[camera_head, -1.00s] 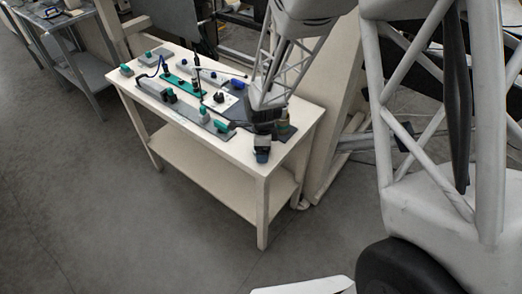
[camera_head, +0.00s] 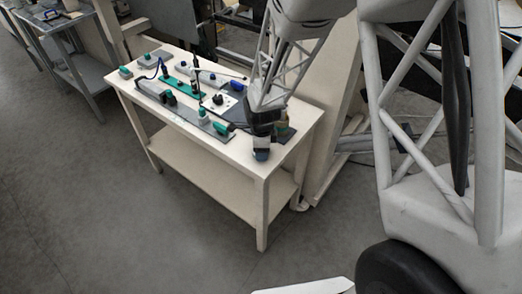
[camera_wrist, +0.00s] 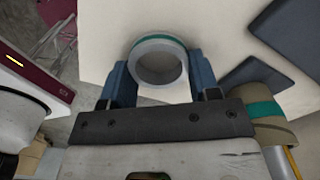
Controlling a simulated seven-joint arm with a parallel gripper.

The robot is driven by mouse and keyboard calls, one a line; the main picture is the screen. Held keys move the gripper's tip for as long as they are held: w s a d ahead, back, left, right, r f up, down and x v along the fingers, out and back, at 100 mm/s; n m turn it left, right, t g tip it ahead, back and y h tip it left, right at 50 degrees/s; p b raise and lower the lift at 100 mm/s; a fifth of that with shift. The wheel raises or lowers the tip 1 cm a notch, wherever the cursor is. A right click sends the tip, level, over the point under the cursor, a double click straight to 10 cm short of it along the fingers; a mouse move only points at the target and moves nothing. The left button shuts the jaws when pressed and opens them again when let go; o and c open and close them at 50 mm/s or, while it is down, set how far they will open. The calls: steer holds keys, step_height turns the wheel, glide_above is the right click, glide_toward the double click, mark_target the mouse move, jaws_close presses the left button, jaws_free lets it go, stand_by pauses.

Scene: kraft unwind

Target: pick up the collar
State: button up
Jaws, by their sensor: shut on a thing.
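The collar (camera_wrist: 160,45) is a pale grey ring with a teal band, in the upper middle of the wrist view. My gripper (camera_wrist: 161,78) has its two blue fingers on either side of the ring, shut on it. The ring's open bore faces the camera. In the head view my gripper (camera_head: 261,153) is at the near right end of the cream table (camera_head: 240,150); the collar cannot be made out there. Whether the collar touches the tabletop is unclear.
An olive round part with a teal band (camera_wrist: 262,108) stands close right of my gripper in the wrist view. Dark flat plates (camera_wrist: 256,78) lie nearby. Several fixtures and tools, including a green-topped bottle (camera_head: 202,114), crowd the table to the left.

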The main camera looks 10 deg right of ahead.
steer(key=shift+r, duration=0.1)
steer(key=shift+r, duration=0.75)
step_height(320, 180, up, 2)
steer(key=shift+r, duration=0.1)
steer(key=s+d+r, duration=0.1)
steer(key=s+d, duration=0.1)
steer(key=s, duration=1.3)
steer(key=shift+s+d, duration=0.2)
steer(key=shift+s, duration=0.2)
steer(key=shift+w+r, duration=0.1)
steer(key=w+d+r, duration=0.2)
steer(key=w+r, duration=0.2)
steer(key=w, duration=0.4)
steer(key=w+d+r, duration=0.2)
steer(key=w+r, duration=0.2)
steer(key=w, duration=0.4)
steer(key=w+d+r, duration=0.2)
steer(key=w+r, duration=0.3)
steer(key=w, duration=0.3)
steer(key=shift+w+d+r, duration=0.1)
steer(key=shift+w+d, duration=0.15)
